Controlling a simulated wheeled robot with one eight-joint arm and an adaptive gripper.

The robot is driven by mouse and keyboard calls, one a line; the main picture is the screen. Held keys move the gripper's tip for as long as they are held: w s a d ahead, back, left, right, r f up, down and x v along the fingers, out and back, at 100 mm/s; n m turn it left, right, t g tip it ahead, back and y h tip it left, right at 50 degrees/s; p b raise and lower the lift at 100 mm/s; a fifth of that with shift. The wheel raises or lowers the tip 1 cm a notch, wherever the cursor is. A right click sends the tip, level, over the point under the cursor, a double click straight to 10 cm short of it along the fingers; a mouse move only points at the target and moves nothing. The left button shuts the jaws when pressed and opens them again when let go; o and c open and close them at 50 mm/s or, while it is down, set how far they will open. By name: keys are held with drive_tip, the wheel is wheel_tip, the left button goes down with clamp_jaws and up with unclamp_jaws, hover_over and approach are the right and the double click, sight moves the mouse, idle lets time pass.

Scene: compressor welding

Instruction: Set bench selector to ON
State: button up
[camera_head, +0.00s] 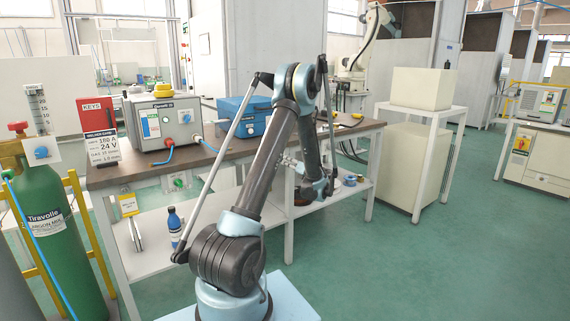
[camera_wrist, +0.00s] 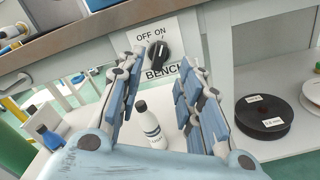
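The bench selector (camera_wrist: 158,54) is a black rotary knob on a white plate on the bench front, in the wrist view. "OFF ON" is printed above it and "BENCH" below it. Its handle looks tilted, but I cannot tell surely which mark it points to. My gripper (camera_wrist: 162,62) is open, its two blue-grey fingers spread left and right of the knob in the picture. The knob lies ahead between the fingertips, and no grip shows. In the head view my gripper (camera_head: 318,188) is low at the bench front, and the selector is not visible there.
The workbench (camera_head: 215,152) carries a grey power unit (camera_head: 165,122) and a blue case (camera_head: 243,116). A green gas cylinder (camera_head: 55,225) stands left.

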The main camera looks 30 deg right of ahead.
drive_tip(key=s, duration=0.7)
drive_tip(key=shift+d, duration=0.25)
idle(0.3)
